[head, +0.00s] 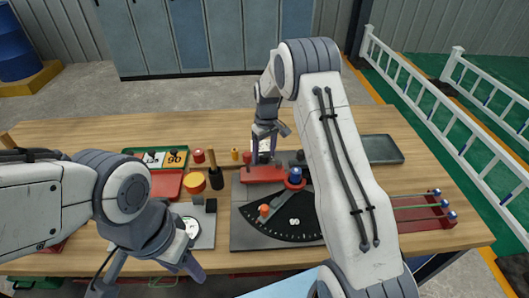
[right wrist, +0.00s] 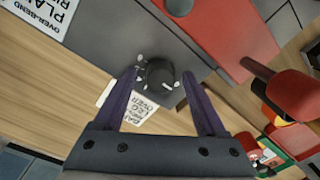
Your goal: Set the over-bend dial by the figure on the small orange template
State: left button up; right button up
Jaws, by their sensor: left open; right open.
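The over-bend dial is a small black knob (right wrist: 162,74) with a white pointer mark and white marks around it, on the edge of a dark grey plate in the right wrist view. My right gripper (right wrist: 160,80) is open, with one finger on each side of the knob; I cannot tell whether they touch it. In the head view my right gripper (head: 264,150) points down behind the red block. The orange template (head: 176,158), reading 90, stands in the green tray at the left. My left gripper (head: 150,283) is open and empty at the front left.
The bending plate (head: 240,222) carries a black angle scale, a red block (head: 263,174) and a blue-topped post (head: 295,175). A grey tray (head: 380,149) lies at the back right, a red rack (head: 425,222) at the right. Cups and a small white gauge stand at the left.

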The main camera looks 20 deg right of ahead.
grip_shut()
jog(key=shift+m, duration=0.4)
jog(key=m, duration=0.4)
jog(key=shift+m+p, duration=0.4)
jog(key=m, duration=0.6)
jog(key=shift+t+p, duration=0.3)
jog(key=shift+r, duration=0.1)
grip_release()
